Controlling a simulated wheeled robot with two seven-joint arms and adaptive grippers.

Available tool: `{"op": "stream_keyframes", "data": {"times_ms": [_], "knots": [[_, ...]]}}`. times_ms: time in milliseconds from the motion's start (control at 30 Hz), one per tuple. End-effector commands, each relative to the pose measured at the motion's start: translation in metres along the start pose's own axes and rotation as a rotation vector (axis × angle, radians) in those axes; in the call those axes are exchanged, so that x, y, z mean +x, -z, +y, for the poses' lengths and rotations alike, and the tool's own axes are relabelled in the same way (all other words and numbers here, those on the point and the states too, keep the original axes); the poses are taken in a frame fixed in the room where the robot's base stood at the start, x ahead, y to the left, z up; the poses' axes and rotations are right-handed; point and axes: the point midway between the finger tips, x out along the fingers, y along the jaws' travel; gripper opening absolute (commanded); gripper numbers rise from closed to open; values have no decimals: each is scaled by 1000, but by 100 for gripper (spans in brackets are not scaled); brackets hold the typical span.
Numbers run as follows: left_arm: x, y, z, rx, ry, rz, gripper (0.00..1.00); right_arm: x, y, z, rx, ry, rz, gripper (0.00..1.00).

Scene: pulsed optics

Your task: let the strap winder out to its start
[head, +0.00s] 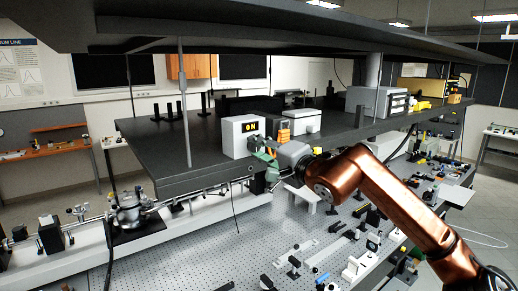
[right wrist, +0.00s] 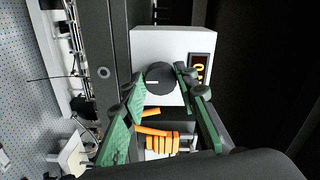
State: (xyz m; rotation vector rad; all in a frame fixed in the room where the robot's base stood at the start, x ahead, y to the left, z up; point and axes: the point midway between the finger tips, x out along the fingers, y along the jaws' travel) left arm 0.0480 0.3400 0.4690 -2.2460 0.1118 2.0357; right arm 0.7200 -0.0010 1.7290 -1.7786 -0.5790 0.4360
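A white box (head: 240,135) with a lit orange display stands at the front edge of the dark raised shelf. In the right wrist view the box (right wrist: 147,44) carries a round black knob (right wrist: 160,78) with a white mark, beside the display (right wrist: 199,70). I take this to be the winder; no strap can be clearly made out. My right gripper (head: 268,158) is at the box's front. Its green fingers (right wrist: 160,76) stand open, one on each side of the knob, with narrow gaps visible. My left gripper is not in view.
Orange banded items (right wrist: 155,142) lie beside the box, next to a white case (head: 301,121) on the shelf (head: 170,150). The shelf edge runs close under the right gripper. Below, a perforated optics table (head: 215,240) carries several mounts.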

Motion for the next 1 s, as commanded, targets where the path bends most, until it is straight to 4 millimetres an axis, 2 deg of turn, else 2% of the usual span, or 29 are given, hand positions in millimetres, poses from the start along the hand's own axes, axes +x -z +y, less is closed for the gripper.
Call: {"op": "stream_keyframes", "data": {"times_ms": [267, 600, 767, 1000], "knots": [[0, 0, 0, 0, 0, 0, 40, 0, 0, 1, 0, -2, -1, 45], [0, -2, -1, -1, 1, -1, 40, -5, 1, 0, 0, -1, 1, 45], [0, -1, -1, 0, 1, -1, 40, -28, 1, 0, -2, 0, 1, 45], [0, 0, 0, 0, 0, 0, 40, -78, 2, 1, -2, -1, 2, 45]]}}
